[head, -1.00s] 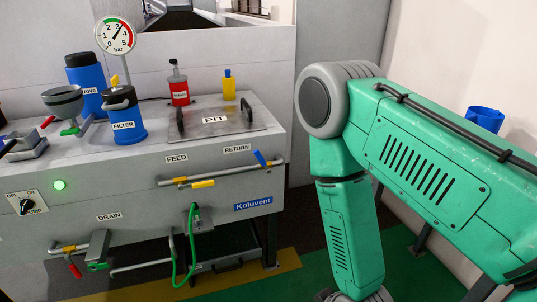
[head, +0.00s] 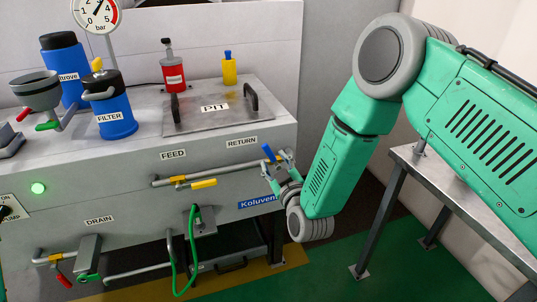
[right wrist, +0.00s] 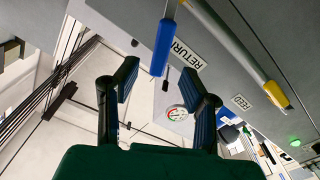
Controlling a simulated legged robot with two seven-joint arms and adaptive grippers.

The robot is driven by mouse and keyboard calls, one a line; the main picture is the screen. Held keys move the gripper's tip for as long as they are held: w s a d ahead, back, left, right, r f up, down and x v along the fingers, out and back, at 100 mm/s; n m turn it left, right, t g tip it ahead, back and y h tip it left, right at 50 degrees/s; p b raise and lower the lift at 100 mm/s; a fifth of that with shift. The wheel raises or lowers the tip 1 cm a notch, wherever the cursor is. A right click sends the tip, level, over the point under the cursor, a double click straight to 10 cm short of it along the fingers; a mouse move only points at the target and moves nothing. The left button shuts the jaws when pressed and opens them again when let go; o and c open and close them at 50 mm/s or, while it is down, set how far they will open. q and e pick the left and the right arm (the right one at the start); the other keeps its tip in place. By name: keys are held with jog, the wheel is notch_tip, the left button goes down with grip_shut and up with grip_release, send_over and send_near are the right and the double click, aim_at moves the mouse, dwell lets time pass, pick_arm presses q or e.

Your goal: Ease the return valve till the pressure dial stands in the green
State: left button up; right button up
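The return valve's blue lever (head: 268,152) sticks up at the right end of the upper pipe, below the RETURN label; it also shows in the right wrist view (right wrist: 163,45). My right gripper (head: 277,163) is at that pipe end, close to the lever. My left gripper is out of view.
The feed valve's yellow lever (head: 204,184) lies along the same pipe, left of the return lever. A green hose (head: 176,265) hangs below. A grey table (head: 405,158) stands at the right, near my right arm. The PIT lid (head: 190,117) is above.

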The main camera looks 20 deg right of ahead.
aim_at(269, 153)
jog(key=shift+w+a+b, duration=0.2)
jog(key=shift+w+b, duration=0.25)
jog(key=shift+w, duration=2.25)
grip_shut()
